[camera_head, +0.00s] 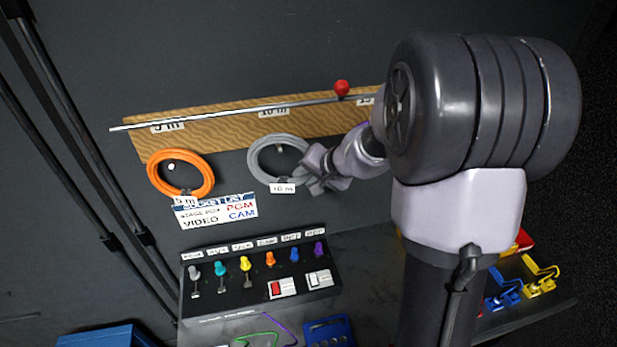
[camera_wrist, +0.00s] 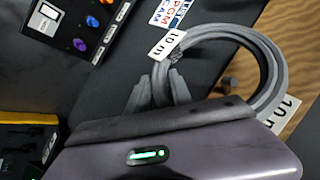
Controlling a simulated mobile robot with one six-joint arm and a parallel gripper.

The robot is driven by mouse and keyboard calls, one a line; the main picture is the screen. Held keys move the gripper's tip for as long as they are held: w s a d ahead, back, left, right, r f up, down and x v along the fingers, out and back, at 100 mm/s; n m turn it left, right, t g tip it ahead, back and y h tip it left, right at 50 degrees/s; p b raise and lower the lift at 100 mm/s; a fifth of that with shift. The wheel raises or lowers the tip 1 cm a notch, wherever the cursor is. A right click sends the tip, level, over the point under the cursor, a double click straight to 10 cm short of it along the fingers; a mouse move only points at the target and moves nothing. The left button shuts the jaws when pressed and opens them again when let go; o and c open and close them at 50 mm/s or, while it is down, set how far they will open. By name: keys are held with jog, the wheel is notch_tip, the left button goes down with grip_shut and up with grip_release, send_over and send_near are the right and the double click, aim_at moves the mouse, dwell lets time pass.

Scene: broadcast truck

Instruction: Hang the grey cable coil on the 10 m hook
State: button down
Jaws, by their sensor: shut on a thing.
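The grey cable coil (camera_head: 253,162) is in front of the wooden board's lower edge, with a 10 m tag (camera_head: 282,188) at its bottom. My gripper (camera_head: 314,172) is shut on the coil's right side. In the wrist view the coil (camera_wrist: 268,68) arcs away from the dark fingers (camera_wrist: 160,92), its tag (camera_wrist: 167,44) near them. The 10 m hook (camera_head: 279,148) shows as a small peg end through the ring's opening, below the board's 10 m label (camera_head: 273,112). It also shows inside the ring in the wrist view (camera_wrist: 228,85). I cannot tell whether the coil rests on it.
An orange coil (camera_head: 152,178) hangs on the left peg. A thin rail with a red ball (camera_head: 341,87) crosses the board (camera_head: 220,125). Blue and yellow connectors (camera_head: 540,285) lie right.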

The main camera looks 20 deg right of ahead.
jog(key=w+f, duration=0.1)
jog(key=w+b, duration=0.1)
jog(key=w, duration=0.1)
jog(key=w+d+f, duration=0.1)
jog(key=shift+w+f, duration=0.2)
jog(key=shift+f, duration=0.1)
dwell(0.8)
jog(key=c, duration=1.1)
grip_release()
jog(key=shift+o, duration=0.2)
jog(key=p+v, duration=0.2)
jog(key=v, duration=1.5)
jog(key=shift+r, duration=0.2)
